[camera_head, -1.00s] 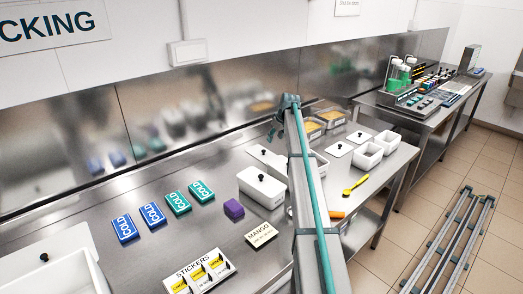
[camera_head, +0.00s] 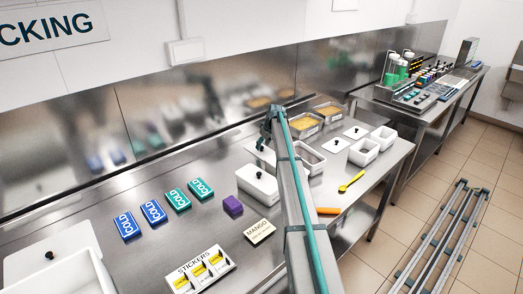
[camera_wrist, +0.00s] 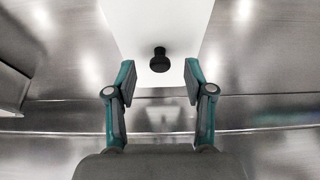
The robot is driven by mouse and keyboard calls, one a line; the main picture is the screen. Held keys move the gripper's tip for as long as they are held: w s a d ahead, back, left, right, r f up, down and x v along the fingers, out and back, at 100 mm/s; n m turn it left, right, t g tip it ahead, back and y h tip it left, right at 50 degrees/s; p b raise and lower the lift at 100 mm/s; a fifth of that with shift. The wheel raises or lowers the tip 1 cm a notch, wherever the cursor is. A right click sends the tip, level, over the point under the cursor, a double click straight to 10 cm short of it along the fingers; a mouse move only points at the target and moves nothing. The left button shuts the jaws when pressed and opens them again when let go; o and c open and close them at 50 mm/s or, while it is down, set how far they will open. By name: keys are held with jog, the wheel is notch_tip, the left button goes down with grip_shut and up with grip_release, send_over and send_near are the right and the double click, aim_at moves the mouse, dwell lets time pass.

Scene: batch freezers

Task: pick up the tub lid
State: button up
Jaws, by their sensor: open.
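In the wrist view a white tub lid (camera_wrist: 160,22) with a round black knob (camera_wrist: 159,62) lies on the steel bench. My gripper (camera_wrist: 160,74) is open and empty, with one finger on each side of the knob and a gap to it on both sides. In the head view my gripper (camera_head: 266,136) hangs low over this lid (camera_head: 260,153), near the back of the bench. The arm partly hides the lid there. Whether the fingertips are level with the knob is hard to tell.
A lidded white tub (camera_head: 257,187) stands just in front. Behind my arm are an open steel pan (camera_head: 309,159), yellow-filled pans (camera_head: 302,125), two more lids (camera_head: 334,146) and open white tubs (camera_head: 363,152). Cold packs (camera_head: 177,201) and a purple block (camera_head: 232,206) lie left.

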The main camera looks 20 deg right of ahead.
jog(key=shift+x, duration=1.2)
grip_shut()
jog(key=shift+r, duration=0.2)
